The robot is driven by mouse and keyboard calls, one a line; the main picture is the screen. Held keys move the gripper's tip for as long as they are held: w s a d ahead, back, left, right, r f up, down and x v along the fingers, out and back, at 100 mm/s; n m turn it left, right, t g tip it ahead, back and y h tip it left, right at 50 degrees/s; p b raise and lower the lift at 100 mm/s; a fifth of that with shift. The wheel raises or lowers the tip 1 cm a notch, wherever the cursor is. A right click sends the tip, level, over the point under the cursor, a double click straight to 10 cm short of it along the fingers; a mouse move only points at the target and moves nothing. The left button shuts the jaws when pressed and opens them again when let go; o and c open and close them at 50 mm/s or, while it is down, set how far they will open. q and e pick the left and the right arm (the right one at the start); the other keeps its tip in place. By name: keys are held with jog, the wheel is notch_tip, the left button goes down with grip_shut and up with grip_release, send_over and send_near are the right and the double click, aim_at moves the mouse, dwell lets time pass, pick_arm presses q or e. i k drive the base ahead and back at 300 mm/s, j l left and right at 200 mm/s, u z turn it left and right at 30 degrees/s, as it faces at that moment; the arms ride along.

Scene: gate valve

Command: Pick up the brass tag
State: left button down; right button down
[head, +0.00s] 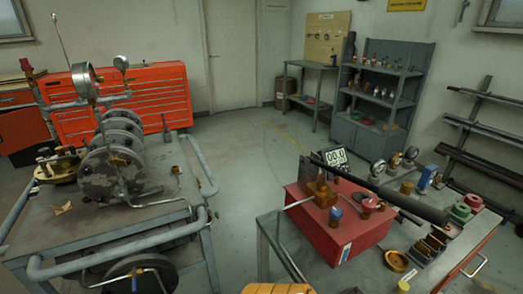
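I cannot pick out the brass tag for certain. A small flat tan-gold piece (62,208) lies on the top of the grey cart at the left, near its front left part. A small yellow piece with a rounded end (408,275) lies on the right-hand bench, near its front edge. Either is too small to identify surely. Neither of my grippers shows in the head view, so their state and what they hold are hidden.
The wheeled cart (150,222) carries a large grey valve assembly (112,172) with pipes and gauges. The right bench holds a red box (335,232), a long black bar (400,203), gauges and small parts. Open floor (235,170) lies between them.

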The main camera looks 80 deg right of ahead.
aim_at(430, 241)
jog(key=k+u, duration=0.1)
jog(key=k, duration=1.4)
jog(key=k+l+u, duration=0.1)
jog(key=k+l, duration=1.55)
jog(key=l, duration=0.25)
jog(key=k+l, duration=0.1)
jog(key=l, duration=0.6)
jog(key=k+l, duration=0.15)
jog(key=l, duration=0.2)
jog(key=u, duration=0.05)
